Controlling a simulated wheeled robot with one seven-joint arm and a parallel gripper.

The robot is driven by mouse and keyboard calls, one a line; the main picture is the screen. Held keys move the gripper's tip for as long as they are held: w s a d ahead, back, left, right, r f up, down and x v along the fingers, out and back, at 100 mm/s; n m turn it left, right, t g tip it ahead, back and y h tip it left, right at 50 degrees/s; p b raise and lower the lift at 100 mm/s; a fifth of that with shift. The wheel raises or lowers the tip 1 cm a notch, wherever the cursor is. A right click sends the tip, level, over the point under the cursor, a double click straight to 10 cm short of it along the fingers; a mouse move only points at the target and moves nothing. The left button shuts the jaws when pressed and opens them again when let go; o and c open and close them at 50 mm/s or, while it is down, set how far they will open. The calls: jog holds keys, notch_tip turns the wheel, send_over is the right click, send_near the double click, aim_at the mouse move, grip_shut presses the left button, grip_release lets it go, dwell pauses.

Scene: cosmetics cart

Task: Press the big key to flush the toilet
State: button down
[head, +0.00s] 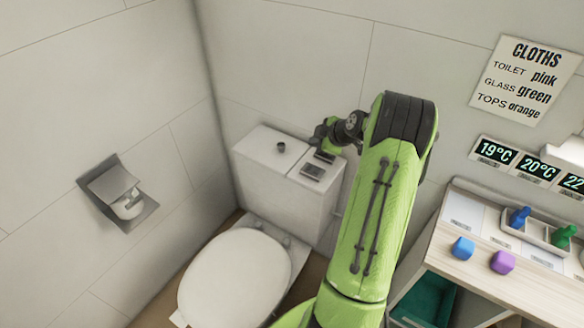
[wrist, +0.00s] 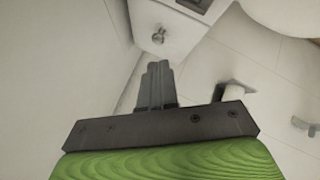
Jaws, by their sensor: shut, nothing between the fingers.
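The white toilet (head: 236,280) stands in the corner with its lid down. Its cistern (head: 262,150) is behind it against the wall. A dark-framed flush plate (head: 312,171) with a grey key surface is set in the cistern top; I cannot tell the big key from a small one. A corner of the plate shows at the top edge of the wrist view (wrist: 196,3). My gripper (head: 324,154) is over the cistern top, just behind the plate, its fingers shut and empty (wrist: 157,72). I cannot tell whether they touch anything.
A small round knob (head: 281,146) sits on the cistern top left of the plate. A paper holder (head: 118,192) is on the left wall. A wooden-topped cart (head: 480,238) with coloured blocks stands at right, below displays and a cloths sign (head: 525,78).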

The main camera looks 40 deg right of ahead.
jog(key=shift+s, duration=0.1)
jog(key=b, duration=0.5)
send_over(311, 169)
jog(key=s, duration=0.2)
notch_tip(311, 169, down, 8)
jog(key=shift+w+a+f, duration=0.1)
jog(key=shift+f, duration=0.05)
jog(key=shift+f+b, duration=0.35)
jog(key=shift+b, duration=0.05)
dwell(1.3)
jog(key=shift+f+b, duration=0.4)
jog(key=shift+b, duration=0.3)
jog(key=shift+f+b, duration=0.9)
jog(key=shift+b, duration=0.05)
dwell(0.7)
jog(key=shift+r+p, duration=0.6)
jog(key=shift+r, duration=0.75)
